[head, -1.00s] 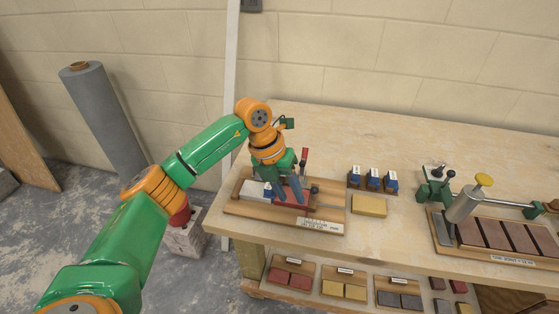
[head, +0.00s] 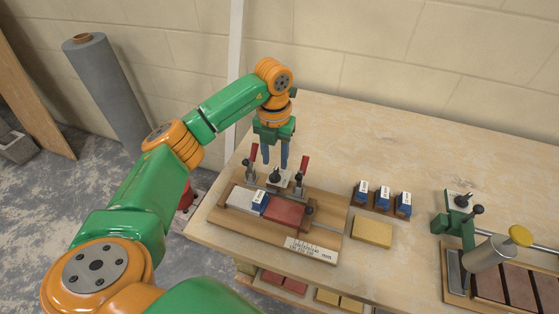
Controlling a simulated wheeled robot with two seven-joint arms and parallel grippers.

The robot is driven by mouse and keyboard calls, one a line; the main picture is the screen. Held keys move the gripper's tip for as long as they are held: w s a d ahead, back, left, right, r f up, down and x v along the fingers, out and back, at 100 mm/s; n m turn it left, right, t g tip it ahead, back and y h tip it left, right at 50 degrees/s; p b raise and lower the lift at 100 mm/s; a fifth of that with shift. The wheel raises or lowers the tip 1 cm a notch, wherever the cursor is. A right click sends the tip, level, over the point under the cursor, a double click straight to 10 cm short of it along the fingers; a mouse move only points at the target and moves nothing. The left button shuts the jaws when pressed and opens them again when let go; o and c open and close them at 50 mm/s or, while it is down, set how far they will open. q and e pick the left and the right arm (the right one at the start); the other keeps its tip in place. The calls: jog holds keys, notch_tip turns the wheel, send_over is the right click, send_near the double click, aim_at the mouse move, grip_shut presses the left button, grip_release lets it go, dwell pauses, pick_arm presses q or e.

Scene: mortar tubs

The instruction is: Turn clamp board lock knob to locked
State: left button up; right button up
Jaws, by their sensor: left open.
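The clamp board (head: 232,232) is a wooden board near the table's left front. It carries a whitish block (head: 241,198), a red block (head: 284,211), a small blue labelled block (head: 260,203) and toggle clamps with red handles (head: 303,167). A small black knob (head: 274,175) stands on a pale plate at the board's back. I cannot read its lock position or be sure that it is the lock knob. My left gripper (head: 275,163) points down with its blue fingers apart, empty, above and behind the blocks, close to the knob. My right gripper is not in view.
Several blue labelled blocks (head: 382,196) and a yellow block (head: 371,231) stand right of the board. The table's back middle is clear. A wall stands behind.

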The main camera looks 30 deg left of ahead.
aim_at(275, 172)
pick_arm(q)
jog(key=f, duration=0.3)
jog(key=shift+s+f+p, duration=0.3)
jog(key=shift+w+f, duration=0.25)
jog(key=shift+f, duration=0.05)
jog(key=shift+s+r, duration=0.1)
jog(key=shift+s, duration=0.05)
grip_shut()
